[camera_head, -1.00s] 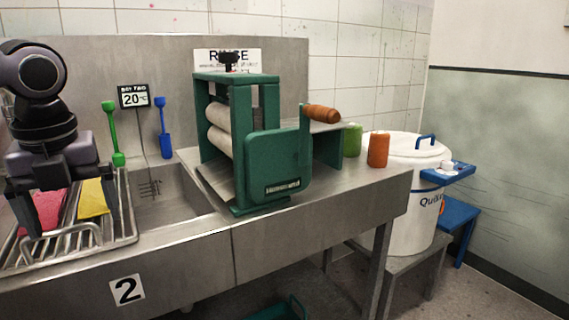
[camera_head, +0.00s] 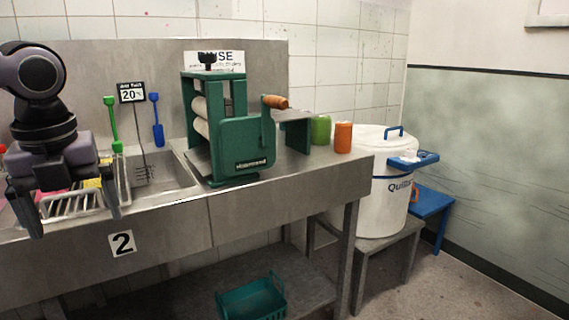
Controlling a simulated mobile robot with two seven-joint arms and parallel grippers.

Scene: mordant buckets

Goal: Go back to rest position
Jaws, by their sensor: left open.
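My left gripper (camera_head: 76,214) is open and hangs in front of the sink's left part, its two fingers pointing down with nothing between them. It hides much of the wire rack (camera_head: 77,204) behind it. Small bits of a pink cloth (camera_head: 52,194) and a yellow cloth (camera_head: 92,183) show on the rack behind the gripper. My right gripper is not in view.
A green roller wringer (camera_head: 246,143) stands on the steel counter (camera_head: 290,176), with a green jar (camera_head: 320,130) and an orange jar (camera_head: 343,138) to its right. A white drum (camera_head: 383,208) stands on a low stand. A teal basket (camera_head: 252,299) sits on the lower shelf.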

